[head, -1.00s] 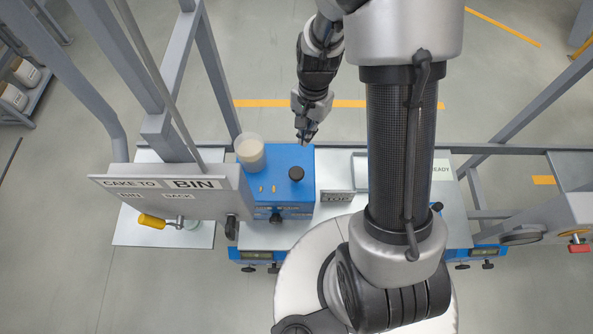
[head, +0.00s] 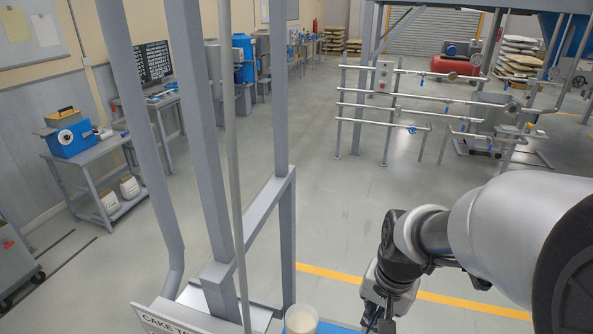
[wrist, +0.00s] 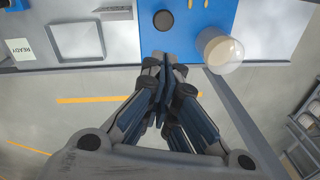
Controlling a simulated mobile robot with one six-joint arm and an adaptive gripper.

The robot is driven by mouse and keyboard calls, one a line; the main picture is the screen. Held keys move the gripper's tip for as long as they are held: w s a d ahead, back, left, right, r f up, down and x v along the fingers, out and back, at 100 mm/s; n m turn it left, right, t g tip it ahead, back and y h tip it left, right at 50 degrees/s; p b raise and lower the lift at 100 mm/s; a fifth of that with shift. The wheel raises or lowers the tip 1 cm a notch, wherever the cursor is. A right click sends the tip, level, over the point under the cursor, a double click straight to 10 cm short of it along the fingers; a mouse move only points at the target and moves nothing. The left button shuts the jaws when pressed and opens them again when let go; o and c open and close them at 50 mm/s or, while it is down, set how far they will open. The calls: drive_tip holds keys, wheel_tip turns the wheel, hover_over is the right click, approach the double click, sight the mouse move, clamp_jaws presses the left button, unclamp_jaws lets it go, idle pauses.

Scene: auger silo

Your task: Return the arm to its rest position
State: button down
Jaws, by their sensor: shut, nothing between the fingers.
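My gripper (wrist: 163,75) shows in the wrist view with its fingers together and nothing between them. My arm reaches in from the right of that view, bent downward at the wrist.
Grey frame posts (head: 210,150) rise left of my arm. Open floor (head: 330,210) lies beyond, with pipe racks (head: 400,105) farther back.

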drive_tip(key=s+a+r+n+t+b, duration=0.1)
drive_tip(key=s+n+b, duration=0.5)
drive_tip(key=s, duration=0.8)
drive_tip(key=r+t+b, duration=0.1)
drive_tip(key=t+b, duration=0.1)
drive_tip(key=shift+t+h+b, duration=0.3)
drive_tip(key=shift+a, duration=0.15)
